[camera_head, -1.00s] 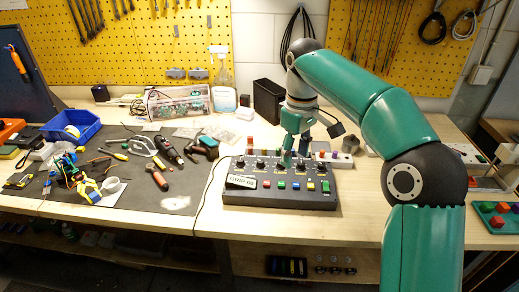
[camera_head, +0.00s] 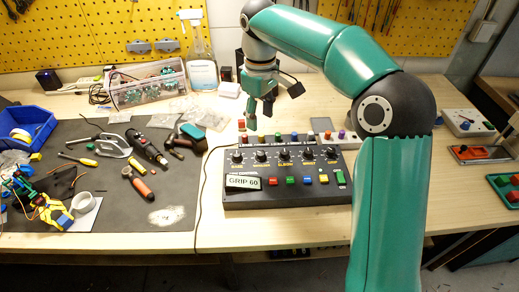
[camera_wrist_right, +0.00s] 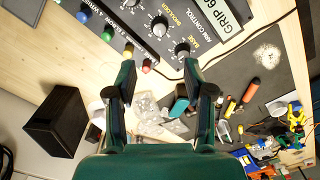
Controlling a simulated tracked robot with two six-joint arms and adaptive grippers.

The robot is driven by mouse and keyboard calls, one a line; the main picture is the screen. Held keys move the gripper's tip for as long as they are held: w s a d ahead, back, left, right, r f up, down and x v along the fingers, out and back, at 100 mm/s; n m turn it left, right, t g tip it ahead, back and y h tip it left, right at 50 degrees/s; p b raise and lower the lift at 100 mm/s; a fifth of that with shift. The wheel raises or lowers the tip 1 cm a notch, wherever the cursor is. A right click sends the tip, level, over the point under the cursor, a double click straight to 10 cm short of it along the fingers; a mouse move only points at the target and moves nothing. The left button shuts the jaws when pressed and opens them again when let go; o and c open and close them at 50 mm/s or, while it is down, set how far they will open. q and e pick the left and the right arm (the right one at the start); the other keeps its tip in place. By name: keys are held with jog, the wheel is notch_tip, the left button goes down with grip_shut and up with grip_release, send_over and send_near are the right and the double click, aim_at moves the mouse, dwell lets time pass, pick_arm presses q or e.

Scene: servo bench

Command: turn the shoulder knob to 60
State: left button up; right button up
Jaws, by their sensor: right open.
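The black control box (camera_head: 300,200) lies on the bench with a row of knobs and a card reading GRIP 60 (camera_head: 244,182). The shoulder knob (camera_head: 260,156) is second from the left; its exact setting is too small to read. In the right wrist view the shoulder knob (camera_wrist_right: 159,26) shows beside its label, next to the base knob (camera_wrist_right: 182,49). My right gripper (camera_head: 259,116) is open and empty, above the bench behind the box's left back edge, apart from the knobs. It also shows open in the wrist view (camera_wrist_right: 159,68). My left gripper is not in view.
A dark mat (camera_head: 110,215) with tools lies left of the box, and a cable runs between them. A spray bottle (camera_head: 202,60) and a clear case (camera_head: 146,84) stand behind. Coloured buttons line the box's front and back.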

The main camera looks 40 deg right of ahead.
aim_at(261, 152)
notch_tip(261, 152, down, 12)
jog(key=shift+s+d+f, duration=0.15)
jog(key=shift+f, duration=0.05)
grip_shut()
jog(key=shift+m, duration=0.8)
jog(key=shift+m+b, duration=0.3)
jog(key=shift+m, duration=0.5)
grip_release()
jog(key=shift+r, duration=0.15)
